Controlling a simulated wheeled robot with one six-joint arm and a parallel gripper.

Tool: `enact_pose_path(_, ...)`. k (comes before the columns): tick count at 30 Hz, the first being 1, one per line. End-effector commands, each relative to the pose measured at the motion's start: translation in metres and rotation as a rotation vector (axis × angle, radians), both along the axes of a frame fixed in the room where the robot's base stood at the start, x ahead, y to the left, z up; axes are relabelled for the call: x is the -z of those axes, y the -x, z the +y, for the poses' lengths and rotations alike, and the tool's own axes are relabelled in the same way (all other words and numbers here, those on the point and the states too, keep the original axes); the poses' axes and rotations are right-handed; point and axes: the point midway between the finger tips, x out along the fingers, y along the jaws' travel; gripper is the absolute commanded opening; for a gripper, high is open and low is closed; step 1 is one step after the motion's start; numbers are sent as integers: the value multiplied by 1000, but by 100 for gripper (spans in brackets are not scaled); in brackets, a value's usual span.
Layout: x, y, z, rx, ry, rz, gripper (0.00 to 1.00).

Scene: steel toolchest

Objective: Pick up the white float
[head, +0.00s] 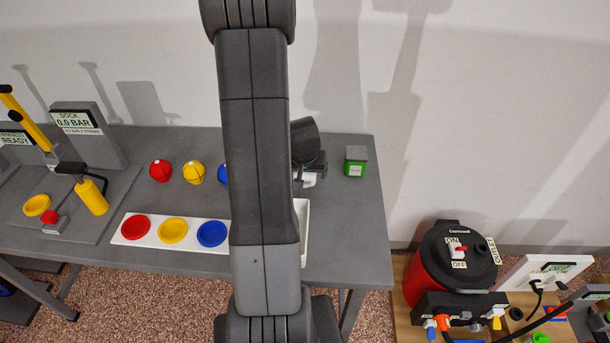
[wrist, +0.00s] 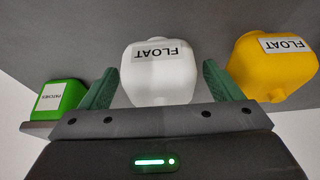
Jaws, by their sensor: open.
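The white float (wrist: 160,72) is in the middle of the wrist view, a rounded white block with a FLOAT label that appears upside down. My gripper (wrist: 160,78) is open, with one green finger on each side of the float. Narrow gaps seem to show beside it; I cannot tell whether either finger touches it. In the head view my gripper (head: 306,165) is partly hidden behind my arm. The float is mostly or wholly hidden there; a small white patch shows below the gripper.
A yellow float (wrist: 275,65) stands close by the right finger. A green patches box (wrist: 57,100) is to the left, also in the head view (head: 355,162). A white tray (head: 303,215) and a strip with coloured discs (head: 192,232) lie nearer on the grey table (head: 345,225).

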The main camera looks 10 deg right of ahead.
Motion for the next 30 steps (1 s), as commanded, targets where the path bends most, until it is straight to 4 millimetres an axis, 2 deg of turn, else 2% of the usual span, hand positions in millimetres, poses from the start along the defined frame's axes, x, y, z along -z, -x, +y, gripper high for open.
enact_pose_path(6, 0, 0, 0, 0, 0, -1, 84)
enact_pose_path(12, 0, 0, 0, 0, 0, 0, 44)
enact_pose_path(13, 0, 0, 0, 0, 0, 0, 38)
enact_pose_path(14, 0, 0, 0, 0, 0, -1, 37)
enact_pose_path(23, -6, -1, 0, -1, 1, -3, 36)
enact_pose_path(30, -46, -2, 0, 1, 2, -7, 36)
